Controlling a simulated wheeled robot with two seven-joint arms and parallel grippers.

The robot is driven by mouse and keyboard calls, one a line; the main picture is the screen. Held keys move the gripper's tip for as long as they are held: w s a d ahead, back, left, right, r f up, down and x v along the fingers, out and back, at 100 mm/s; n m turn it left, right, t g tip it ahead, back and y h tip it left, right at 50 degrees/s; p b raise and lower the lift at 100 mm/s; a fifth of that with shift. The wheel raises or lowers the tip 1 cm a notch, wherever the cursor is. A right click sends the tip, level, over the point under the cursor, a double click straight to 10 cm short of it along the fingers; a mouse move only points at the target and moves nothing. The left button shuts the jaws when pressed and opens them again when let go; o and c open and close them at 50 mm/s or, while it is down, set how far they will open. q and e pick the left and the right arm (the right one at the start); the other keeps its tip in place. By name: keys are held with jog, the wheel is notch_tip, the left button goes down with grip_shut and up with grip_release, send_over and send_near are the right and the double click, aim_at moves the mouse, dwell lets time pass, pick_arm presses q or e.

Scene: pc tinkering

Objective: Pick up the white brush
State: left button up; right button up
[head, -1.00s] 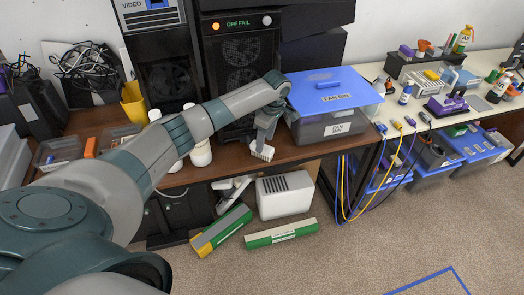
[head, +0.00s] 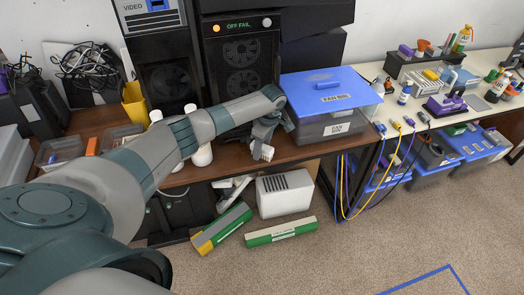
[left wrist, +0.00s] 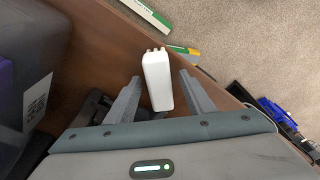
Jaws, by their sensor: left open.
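The white brush (left wrist: 157,80) stands out in the left wrist view as a pale block with small prongs at its far end. It lies between the two fingers of my left gripper (left wrist: 160,76), with visible gaps on both sides. In the head view the brush (head: 263,153) shows at the front edge of the brown desk, just below my left gripper (head: 260,138). The gripper is open, and its fingers partly hide the brush. My right gripper is not in view.
A grey bin with a blue lid (head: 325,85) stands close right of my left gripper. White bottles (head: 201,152) stand to the left, by my forearm. A black computer tower (head: 240,62) is behind. Green boxes (head: 281,233) lie on the carpet below.

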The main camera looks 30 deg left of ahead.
pick_arm(q)
jog(key=shift+f+p, duration=0.25)
jog(key=shift+p, duration=0.05)
dwell(0.8)
jog(key=c, duration=1.1)
